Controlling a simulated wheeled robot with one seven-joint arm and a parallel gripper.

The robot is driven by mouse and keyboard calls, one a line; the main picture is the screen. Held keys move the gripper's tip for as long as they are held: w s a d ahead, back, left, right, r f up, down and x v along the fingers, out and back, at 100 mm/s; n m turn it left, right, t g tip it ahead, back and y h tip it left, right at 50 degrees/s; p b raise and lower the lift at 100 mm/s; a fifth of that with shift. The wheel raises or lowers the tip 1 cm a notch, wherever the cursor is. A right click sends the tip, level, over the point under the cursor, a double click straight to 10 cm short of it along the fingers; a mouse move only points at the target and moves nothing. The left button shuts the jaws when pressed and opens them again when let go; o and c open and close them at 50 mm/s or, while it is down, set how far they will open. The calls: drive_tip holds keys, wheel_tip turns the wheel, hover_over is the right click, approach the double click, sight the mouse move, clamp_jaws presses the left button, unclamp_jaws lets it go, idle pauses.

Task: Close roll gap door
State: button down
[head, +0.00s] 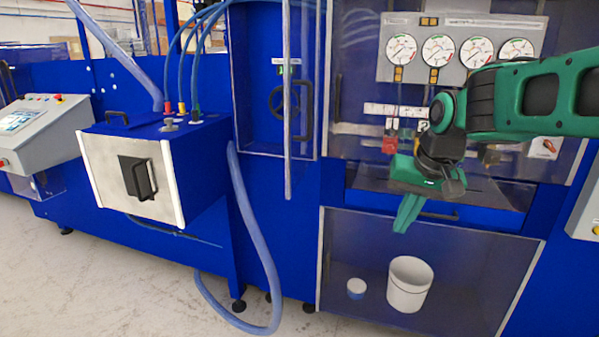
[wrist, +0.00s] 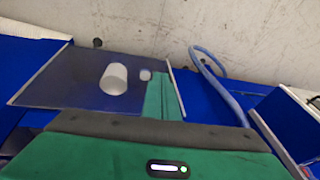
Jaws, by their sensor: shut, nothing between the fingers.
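A tall narrow clear door (head: 262,60) stands in the middle of the machine in the head view. A handwheel (head: 283,102) and a dark handle (head: 303,110) show at it. A long grey upright edge (head: 287,170) stands in front of the bay, as if a panel is swung outward; I cannot read a label naming the roll gap door. My green gripper (head: 407,213) is right of this bay, fingers together and pointing down, apart from the door. In the wrist view the gripper fingers (wrist: 163,98) are shut and empty, above a clear lower panel (wrist: 70,85).
A white bucket (head: 409,285) and a small blue-white tub (head: 356,288) show behind the lower clear panel. A blue box (head: 135,170) with a black handle juts out at left. A blue hose (head: 250,230) hangs to the floor. Pressure gauges (head: 438,50) sit behind my arm.

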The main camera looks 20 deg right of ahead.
drive_tip(key=w+a+r+t+y, duration=0.1)
drive_tip(key=w+a+r+t, duration=0.1)
drive_tip(key=w+a+r, duration=0.5)
drive_tip(key=w+a+r+t+y, duration=0.1)
drive_tip(key=w+a+r, duration=0.2)
drive_tip(key=w+r, duration=0.35)
approach(293, 180)
wheel_tip(293, 180, down, 4)
drive_tip(key=d, duration=0.3)
drive_tip(key=shift+n, duration=0.4)
drive_tip(key=shift+w+a, duration=0.6)
drive_tip(key=shift+a, duration=0.25)
drive_tip(key=shift+w+a, duration=0.6)
drive_tip(key=shift+a, duration=0.25)
drive_tip(key=shift+a, duration=0.15)
